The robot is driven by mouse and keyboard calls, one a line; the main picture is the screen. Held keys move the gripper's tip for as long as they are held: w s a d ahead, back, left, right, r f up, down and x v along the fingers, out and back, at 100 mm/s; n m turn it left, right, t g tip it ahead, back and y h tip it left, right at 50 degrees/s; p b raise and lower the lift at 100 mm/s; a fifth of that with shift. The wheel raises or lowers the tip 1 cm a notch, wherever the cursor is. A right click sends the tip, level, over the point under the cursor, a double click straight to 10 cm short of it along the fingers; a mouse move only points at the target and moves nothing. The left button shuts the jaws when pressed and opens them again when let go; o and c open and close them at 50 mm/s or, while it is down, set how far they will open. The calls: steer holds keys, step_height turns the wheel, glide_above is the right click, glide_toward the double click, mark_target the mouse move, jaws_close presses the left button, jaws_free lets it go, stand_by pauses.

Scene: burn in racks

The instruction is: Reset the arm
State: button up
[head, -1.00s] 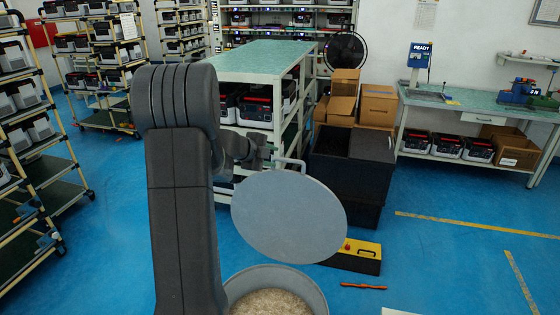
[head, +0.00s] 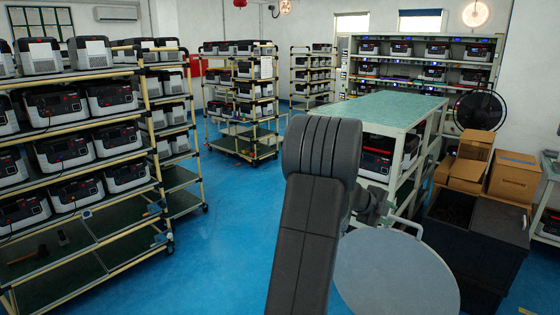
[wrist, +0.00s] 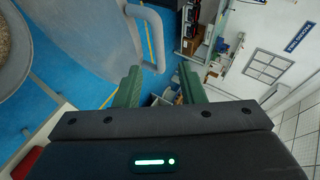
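My gripper (wrist: 158,68) shows in the wrist view as two green fingers standing apart, with a clear gap between them. A grey round lid (head: 396,272) with a bent handle (head: 400,222) is in front of my arm's end in the head view. In the wrist view the lid (wrist: 75,35) and its handle (wrist: 152,30) are just beyond the fingers; I cannot tell whether they touch. My arm (head: 310,220) is raised and bent, and hides part of the wrist in the head view. The fingertips are not clear there.
Racks of black-and-white units (head: 75,150) stand at left, with another rack (head: 245,100) behind. A green-topped bench (head: 395,108), dark bins (head: 475,235) and cardboard boxes (head: 515,175) are at right. Blue floor (head: 225,240) is open between the left racks and my arm.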

mark_target(402, 222)
steer(key=p+x, duration=0.1)
steer(key=x, duration=0.9)
steer(key=v, duration=1.4)
steer(key=x, duration=1.4)
steer(key=shift+d+f, duration=0.1)
steer(key=shift+d, duration=0.05)
steer(key=shift+s+a, duration=0.15)
steer(key=shift+a, duration=0.15)
steer(key=shift+s+a, duration=0.65)
steer(key=shift+s, duration=0.1)
steer(key=shift+a, duration=0.1)
